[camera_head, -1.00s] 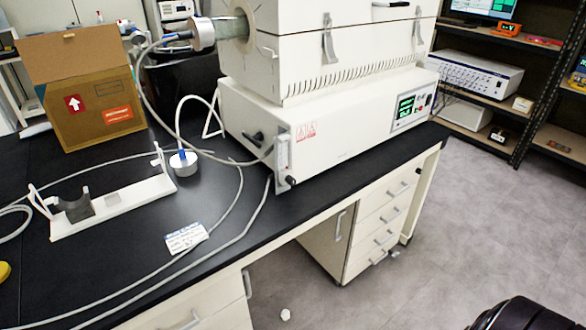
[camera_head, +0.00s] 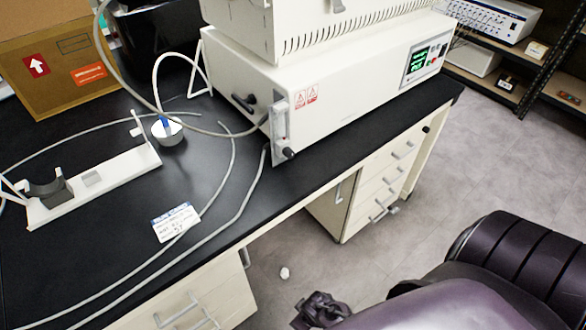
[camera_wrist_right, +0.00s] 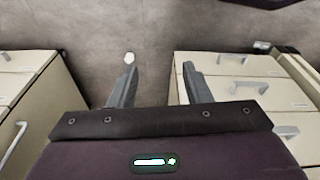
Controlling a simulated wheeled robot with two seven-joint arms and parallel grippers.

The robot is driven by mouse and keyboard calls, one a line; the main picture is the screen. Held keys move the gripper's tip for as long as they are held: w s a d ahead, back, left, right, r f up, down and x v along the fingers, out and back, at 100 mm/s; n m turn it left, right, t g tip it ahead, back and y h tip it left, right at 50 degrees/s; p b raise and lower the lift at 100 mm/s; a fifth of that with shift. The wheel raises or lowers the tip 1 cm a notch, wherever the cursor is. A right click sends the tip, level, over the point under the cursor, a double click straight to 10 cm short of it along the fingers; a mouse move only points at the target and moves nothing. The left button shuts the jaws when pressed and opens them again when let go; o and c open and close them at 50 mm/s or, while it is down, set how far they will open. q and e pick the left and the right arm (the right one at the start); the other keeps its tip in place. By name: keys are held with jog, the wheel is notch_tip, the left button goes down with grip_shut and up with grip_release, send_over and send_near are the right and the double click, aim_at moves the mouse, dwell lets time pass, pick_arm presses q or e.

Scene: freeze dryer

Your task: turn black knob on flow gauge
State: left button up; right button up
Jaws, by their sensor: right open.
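The flow gauge (camera_head: 279,124) is a narrow upright panel at the front left corner of the white machine (camera_head: 345,95) in the head view. Its small black knob (camera_head: 289,153) sits at its lower end. My right gripper (camera_head: 318,308) is low at the bottom of the head view, over the floor and well apart from the knob. In the right wrist view my right gripper (camera_wrist_right: 160,80) is open with nothing between its fingers. The gauge is not in the wrist view. My left gripper is not in view.
The black bench top (camera_head: 215,180) carries grey hoses, a white stand (camera_head: 95,185), a paper label (camera_head: 175,222) and a cardboard box (camera_head: 70,70). Drawers (camera_head: 375,185) stand below the bench. Grey floor (camera_head: 480,150) lies open on the right.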

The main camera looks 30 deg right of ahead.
jog(key=w+d+r+t+p, duration=0.1)
jog(key=w+r, duration=0.3)
jog(key=r, duration=0.6)
jog(key=w+d+r+t+p, duration=0.15)
jog(key=w+r, duration=0.25)
jog(key=r, duration=0.6)
jog(key=w+r+t, duration=0.2)
jog(key=w+r, duration=0.2)
jog(key=r, duration=0.6)
jog(key=n+t, duration=0.1)
jog(key=t, duration=0.7)
send_near(292, 156)
jog(key=shift+y, duration=0.4)
jog(key=f, duration=0.1)
jog(key=w+a+f, duration=0.1)
jog(key=f, duration=0.1)
jog(key=w+a+f, duration=0.1)
jog(key=shift+w+a+f, duration=0.15)
jog(key=shift+f, duration=0.1)
jog(key=w+t, duration=0.1)
jog(key=w, duration=0.1)
jog(key=w+d+r+t+p, duration=0.1)
jog(key=w, duration=0.1)
jog(key=w+d+t, duration=0.1)
jog(key=w, duration=0.1)
jog(key=shift+w+d+r+t+p, duration=0.15)
jog(key=shift+w+r+t+p, duration=0.15)
jog(key=shift+p, duration=0.1)
jog(key=shift+f, duration=0.1)
